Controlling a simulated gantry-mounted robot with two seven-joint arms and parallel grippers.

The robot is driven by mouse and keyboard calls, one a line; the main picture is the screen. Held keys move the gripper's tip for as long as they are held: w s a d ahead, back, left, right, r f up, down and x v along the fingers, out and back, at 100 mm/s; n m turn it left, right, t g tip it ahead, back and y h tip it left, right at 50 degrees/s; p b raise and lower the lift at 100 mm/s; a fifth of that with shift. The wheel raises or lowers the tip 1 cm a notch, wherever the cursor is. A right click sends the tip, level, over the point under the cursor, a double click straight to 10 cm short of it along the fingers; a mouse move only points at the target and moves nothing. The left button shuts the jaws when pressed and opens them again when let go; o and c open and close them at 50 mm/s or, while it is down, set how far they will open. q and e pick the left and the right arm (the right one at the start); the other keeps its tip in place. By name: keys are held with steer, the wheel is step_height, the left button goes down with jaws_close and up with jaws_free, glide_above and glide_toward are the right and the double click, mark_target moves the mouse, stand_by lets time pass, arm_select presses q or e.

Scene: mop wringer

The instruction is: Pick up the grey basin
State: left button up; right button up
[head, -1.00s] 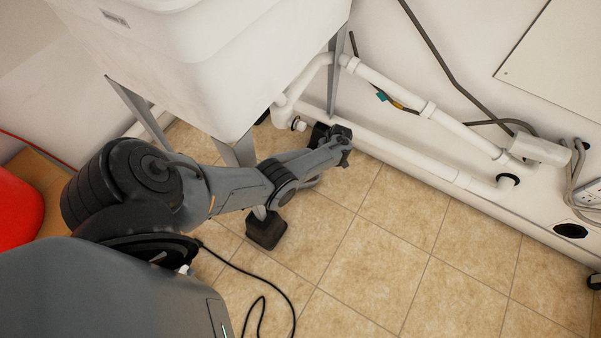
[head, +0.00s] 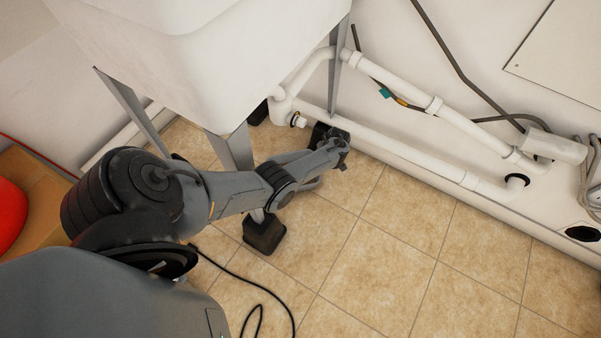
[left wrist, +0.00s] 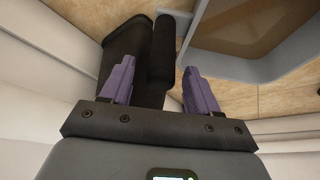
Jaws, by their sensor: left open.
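I cannot make out the grey basin for certain in the head view. In the left wrist view, a grey-rimmed shape with a brownish middle (left wrist: 212,67) lies at the upper right, beyond the fingers; I cannot tell whether it is the basin. My left gripper (head: 341,152) is low under the white sink, close to a black foot by the wall; the arm hides part of what is there. In the left wrist view, its two purple fingers (left wrist: 160,84) are apart with nothing gripped. A black block and upright dark bar (left wrist: 128,55) stand just beyond them. My right gripper is not in view.
The white sink (head: 200,60) overhangs my arm on metal legs with black feet (head: 264,236). White pipes (head: 400,155) run along the wall. A black cable (head: 240,275) lies on the tiles. A red object (head: 10,215) is at far left. Tiled floor at right is clear.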

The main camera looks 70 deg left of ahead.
arm_select(q)
jaws_close()
steer(key=shift+r, duration=0.2)
stand_by(0.5)
steer(key=shift+r+p, duration=0.1)
steer(key=shift+p, duration=0.2)
step_height(320, 180, up, 4)
steer(key=p, duration=0.3)
steer(key=w+d+r+p, duration=0.3)
steer(key=w+d+r, duration=0.3)
steer(key=w+d, duration=0.2)
steer(key=shift+r, duration=0.2)
stand_by(0.5)
steer(key=shift+w+d, duration=0.1)
steer(key=shift+d, duration=0.1)
